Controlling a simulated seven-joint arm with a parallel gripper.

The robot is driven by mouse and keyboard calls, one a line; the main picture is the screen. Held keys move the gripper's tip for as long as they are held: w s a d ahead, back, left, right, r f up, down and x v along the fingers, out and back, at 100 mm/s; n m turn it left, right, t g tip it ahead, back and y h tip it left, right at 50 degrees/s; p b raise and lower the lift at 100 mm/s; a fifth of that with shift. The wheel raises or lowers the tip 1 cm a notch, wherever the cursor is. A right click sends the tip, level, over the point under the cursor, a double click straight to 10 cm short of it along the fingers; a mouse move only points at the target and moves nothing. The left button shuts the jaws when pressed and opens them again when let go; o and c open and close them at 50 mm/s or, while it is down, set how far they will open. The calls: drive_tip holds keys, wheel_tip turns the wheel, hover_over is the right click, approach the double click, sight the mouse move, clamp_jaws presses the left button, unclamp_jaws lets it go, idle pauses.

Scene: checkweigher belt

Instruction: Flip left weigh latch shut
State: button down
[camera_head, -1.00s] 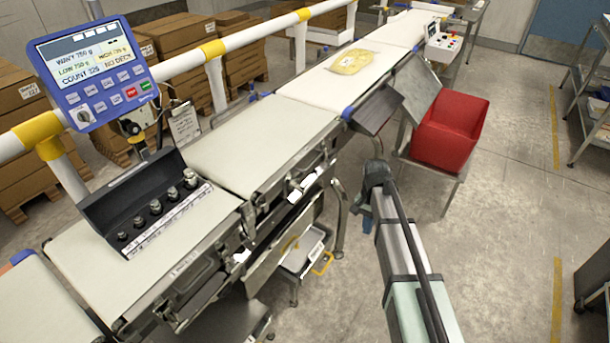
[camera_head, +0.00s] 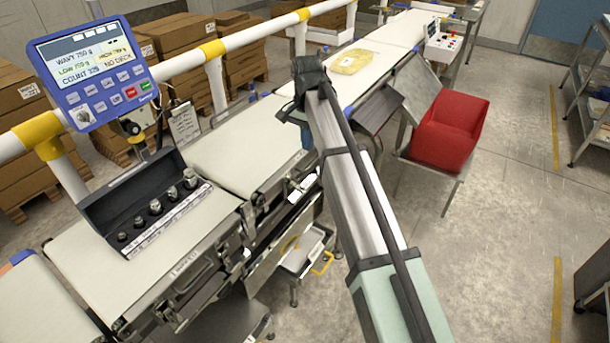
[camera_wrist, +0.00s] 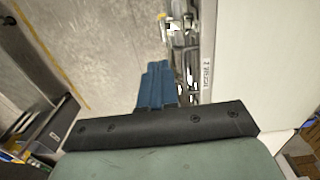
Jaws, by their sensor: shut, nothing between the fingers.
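The near weigh belt section (camera_head: 85,240) has a metal latch with a wire handle (camera_head: 195,277) on its front side, beneath a small label; its exact position is too small to tell. A second latch (camera_head: 300,187) sits farther along the same side. My gripper's blue fingers (camera_wrist: 157,85) are shut and empty in the wrist view. They point along metal latch hardware (camera_wrist: 180,40) at the belt's side, beside a white label; contact is not clear. In the head view my arm rises over the belt's front edge and largely hides the fingers.
A black box of weights (camera_head: 140,200) stands on the near belt. A blue display panel (camera_head: 95,75) hangs behind it. A red bin (camera_head: 450,130) stands to the right, and a yellow packet (camera_head: 352,61) lies on the far belt.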

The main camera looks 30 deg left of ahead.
sight(306, 183)
drive_tip(key=shift+s+a+r, duration=0.3)
drive_tip(key=shift+a+r, duration=0.1)
drive_tip(key=shift+r, duration=0.25)
drive_tip(key=shift+f, duration=0.1)
wheel_tip(306, 183, down, 14)
drive_tip(key=shift+d+r, duration=0.1)
drive_tip(key=shift+d, duration=0.05)
idle(0.3)
drive_tip(key=shift+d+f+y, duration=0.25)
drive_tip(key=shift+y, duration=0.25)
wheel_tip(306, 183, down, 10)
drive_tip(key=d+y, duration=0.1)
drive_tip(key=y, duration=1.1)
drive_tip(key=shift+y, duration=0.3)
idle(0.4)
drive_tip(key=shift+f, duration=0.15)
idle(0.4)
